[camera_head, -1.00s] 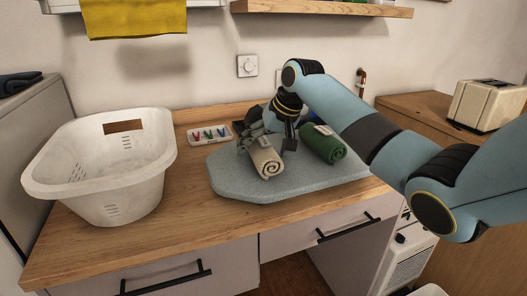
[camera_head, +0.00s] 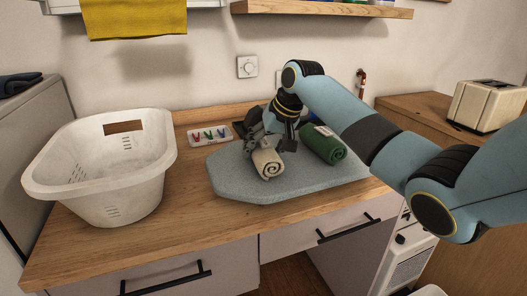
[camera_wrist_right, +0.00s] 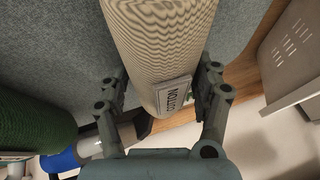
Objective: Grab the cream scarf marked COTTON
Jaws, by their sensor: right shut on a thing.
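The cream scarf (camera_head: 267,164) is a rolled bundle lying on the grey-blue mat (camera_head: 240,190). In the right wrist view the same cream scarf (camera_wrist_right: 160,40) fills the upper middle, and its label (camera_wrist_right: 173,96) reads COTTON, upside down. My right gripper (camera_head: 270,141) is over the scarf's far end. In the wrist view my right gripper (camera_wrist_right: 163,88) has a finger on each side of the roll, shut on it. The fingers partly hide the scarf's far part in the head view. My left gripper is not in view.
A rolled green scarf (camera_head: 323,146) lies on the mat just right of the cream one. A white laundry basket (camera_head: 105,185) stands at the left. A small tray of coloured pegs (camera_head: 209,135) is behind the mat. A toaster (camera_head: 485,105) stands far right. The counter's front strip is clear.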

